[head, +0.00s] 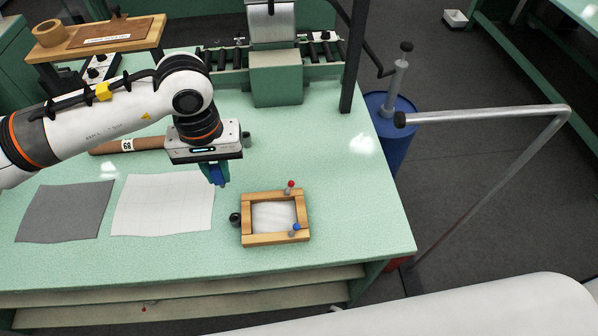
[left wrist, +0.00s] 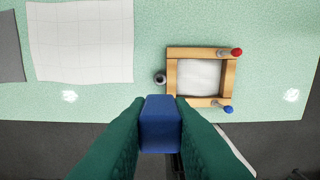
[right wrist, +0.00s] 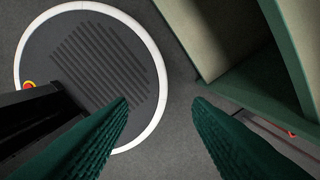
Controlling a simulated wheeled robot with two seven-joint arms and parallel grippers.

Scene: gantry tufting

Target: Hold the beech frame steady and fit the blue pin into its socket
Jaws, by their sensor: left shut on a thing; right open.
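The beech frame (head: 275,239) lies flat on the green table around a white panel. It also shows in the left wrist view (left wrist: 200,53). A blue-headed pin (head: 296,227) with a grey shank stands at its front right corner; it also shows in the left wrist view (left wrist: 228,109). How deep it sits is unclear. A red-headed pin (head: 291,184) is at the back right corner. My left gripper (head: 218,182) is shut on a blue block (left wrist: 161,124), above the table, left of and behind the frame. My right gripper (right wrist: 160,100) is open and empty above the floor.
A small dark round piece (head: 235,219) stands close to the frame's left side. A white gridded sheet (head: 162,204) and a grey sheet (head: 65,211) lie to the left. A brown roll (head: 128,145) lies behind. A grey metal rail (head: 490,114) stands off the table's right side.

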